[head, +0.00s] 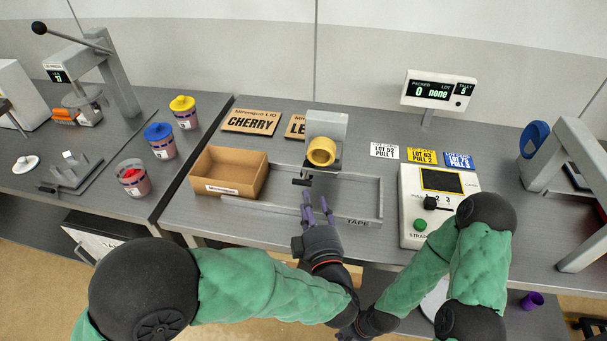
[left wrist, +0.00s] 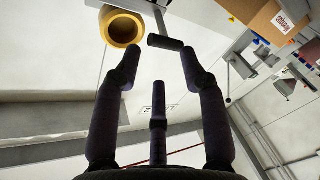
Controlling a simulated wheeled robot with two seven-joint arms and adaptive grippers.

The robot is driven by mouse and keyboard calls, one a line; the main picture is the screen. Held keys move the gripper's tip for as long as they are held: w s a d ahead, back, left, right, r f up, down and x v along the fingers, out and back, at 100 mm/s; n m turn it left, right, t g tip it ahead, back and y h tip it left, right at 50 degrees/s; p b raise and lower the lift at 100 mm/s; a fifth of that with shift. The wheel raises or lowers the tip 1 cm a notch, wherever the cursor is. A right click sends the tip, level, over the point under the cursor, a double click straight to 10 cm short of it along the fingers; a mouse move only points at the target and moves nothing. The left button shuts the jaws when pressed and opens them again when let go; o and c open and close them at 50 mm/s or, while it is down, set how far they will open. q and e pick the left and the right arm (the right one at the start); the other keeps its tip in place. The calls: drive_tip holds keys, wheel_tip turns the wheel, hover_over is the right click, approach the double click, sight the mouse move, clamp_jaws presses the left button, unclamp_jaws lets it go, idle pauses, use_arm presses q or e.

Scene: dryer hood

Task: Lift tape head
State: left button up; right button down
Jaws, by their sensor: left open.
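The tape head (head: 327,124) is a grey block with a yellow tape roll (head: 321,151) on its front, standing at the back of the tape station. A short black handle bar (head: 301,182) sticks out below it on the left. My left gripper (head: 316,203) is open just in front of and below this bar. In the left wrist view the bar (left wrist: 165,42) lies across the gap just beyond my open fingertips (left wrist: 160,52), with the roll (left wrist: 105,35) to the left. I see no clear grip on it. My right gripper (head: 346,336) is low at the bottom edge, mostly hidden.
An open cardboard box (head: 228,188) sits left of the tape frame (head: 367,215). A control panel (head: 424,232) with a green button stands to the right. Lid signs (head: 252,121) and lot cards (head: 421,155) lie behind. Jars with coloured lids (head: 160,140) stand on the left table.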

sight(305, 178)
use_arm(q)
drive_tip(key=b+x, duration=0.2)
drive_tip(key=x, duration=0.7)
drive_tip(key=shift+w, duration=0.15)
clamp_jaws()
